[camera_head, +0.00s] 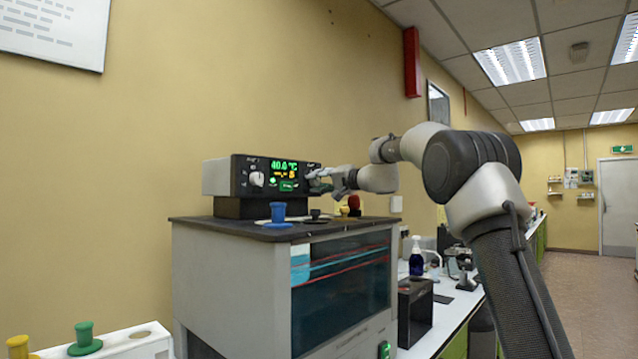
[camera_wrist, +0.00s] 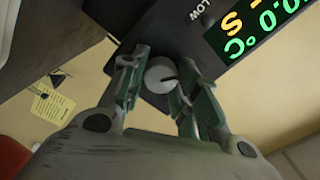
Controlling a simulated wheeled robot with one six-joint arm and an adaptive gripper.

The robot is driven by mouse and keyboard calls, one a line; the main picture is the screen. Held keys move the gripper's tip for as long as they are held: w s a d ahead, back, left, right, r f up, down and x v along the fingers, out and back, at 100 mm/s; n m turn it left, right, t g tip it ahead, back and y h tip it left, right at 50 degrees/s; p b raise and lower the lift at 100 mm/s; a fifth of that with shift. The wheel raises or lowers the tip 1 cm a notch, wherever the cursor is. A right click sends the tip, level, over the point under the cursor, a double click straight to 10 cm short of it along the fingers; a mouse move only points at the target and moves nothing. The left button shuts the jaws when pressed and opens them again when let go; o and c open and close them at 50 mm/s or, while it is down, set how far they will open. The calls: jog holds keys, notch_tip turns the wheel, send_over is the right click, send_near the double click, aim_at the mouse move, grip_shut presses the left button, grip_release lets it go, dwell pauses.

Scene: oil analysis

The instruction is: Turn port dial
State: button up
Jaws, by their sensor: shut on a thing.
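A black-fronted control unit (camera_head: 240,178) stands on top of the grey bath cabinet and shows a green 40.0 °C readout (camera_head: 284,165). A white knob (camera_head: 257,179) is on the left of its front. My gripper (camera_head: 317,181) is at the right end of the front. In the wrist view its two fingers (camera_wrist: 160,73) are shut on a round light-grey dial (camera_wrist: 161,78) with a dark pointer line. The dial is hidden behind the gripper in the head view. The word LOW (camera_wrist: 200,9) is printed on the panel near it.
Blue (camera_head: 278,213), black (camera_head: 315,215) and red-topped (camera_head: 354,202) stoppers stand on the cabinet's dark top (camera_head: 230,224), below the arm. A white rack with a green stopper (camera_head: 84,338) is at lower left. A bench with a blue bottle (camera_head: 416,262) runs along the right.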

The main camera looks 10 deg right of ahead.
jog(key=shift+f+n, duration=0.1)
jog(key=shift+n, duration=0.4)
jog(key=o, duration=1)
jog(key=v, duration=1.2)
